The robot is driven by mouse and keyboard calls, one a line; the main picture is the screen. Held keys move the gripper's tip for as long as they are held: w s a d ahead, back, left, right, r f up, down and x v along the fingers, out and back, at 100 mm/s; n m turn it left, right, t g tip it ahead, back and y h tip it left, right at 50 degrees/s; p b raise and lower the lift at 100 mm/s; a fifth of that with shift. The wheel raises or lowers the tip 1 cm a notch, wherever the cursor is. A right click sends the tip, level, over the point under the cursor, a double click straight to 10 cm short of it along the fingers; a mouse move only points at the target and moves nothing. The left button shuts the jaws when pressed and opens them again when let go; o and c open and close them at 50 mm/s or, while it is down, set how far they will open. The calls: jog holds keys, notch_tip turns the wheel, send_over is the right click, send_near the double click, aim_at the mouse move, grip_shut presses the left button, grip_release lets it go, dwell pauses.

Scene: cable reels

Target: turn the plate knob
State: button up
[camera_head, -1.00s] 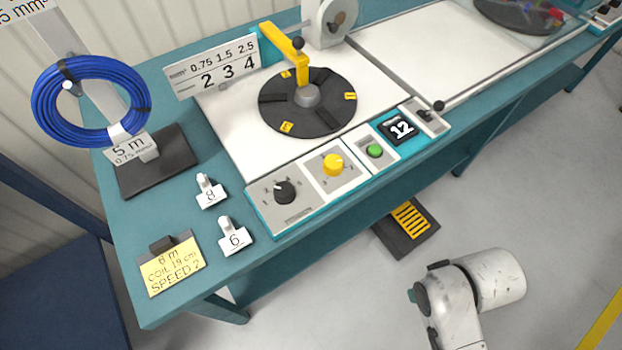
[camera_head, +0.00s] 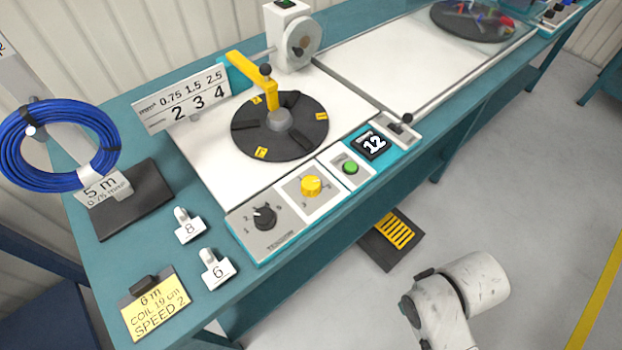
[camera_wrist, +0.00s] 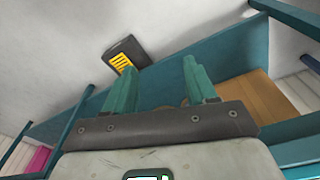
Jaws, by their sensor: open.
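I cannot tell from the pictures which one is the plate knob. The black knob has numbers around it. My gripper (camera_wrist: 162,68) shows in the wrist view with its two teal fingers apart and nothing between them. It points toward the floor and the bench's underside, away from the knobs. In the head view my arm is at the lower right, off the bench.
A black turntable (camera_head: 279,126) with a yellow arm stands behind. A blue cable coil (camera_head: 60,145), number tags and a yellow note (camera_head: 156,306) lie left. A pedal (camera_head: 393,238) is on the floor.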

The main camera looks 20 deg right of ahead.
jog(key=shift+o, duration=0.2)
jog(key=shift+o, duration=0.7)
jog(key=shift+w+r, duration=0.1)
jog(key=shift+w, duration=0.1)
jog(key=shift+o, duration=0.2)
jog(key=w+a+r+p, duration=0.1)
jog(key=w+a+r, duration=0.2)
jog(key=w, duration=0.3)
jog(key=w+a+r+n+t+y+p, duration=0.1)
jog(key=w+a+r+p, duration=0.1)
jog(key=w+r, duration=0.3)
jog(key=shift+w+a+r+t, duration=0.3)
jog(key=shift+w+a, duration=0.35)
jog(key=shift+w, duration=0.05)
jog(key=n+t+p, duration=0.1)
jog(key=t+p, duration=0.1)
jog(key=p, duration=0.1)
send_near(311, 182)
jog(key=shift+n, duration=0.3)
jog(key=b+x, duration=0.6)
jog(key=b, duration=0.3)
jog(key=shift+f, duration=0.25)
jog(key=shift+x, duration=1.05)
jog(key=c, duration=1)
jog(key=shift+r, duration=0.1)
jog(key=shift+c, duration=0.2)
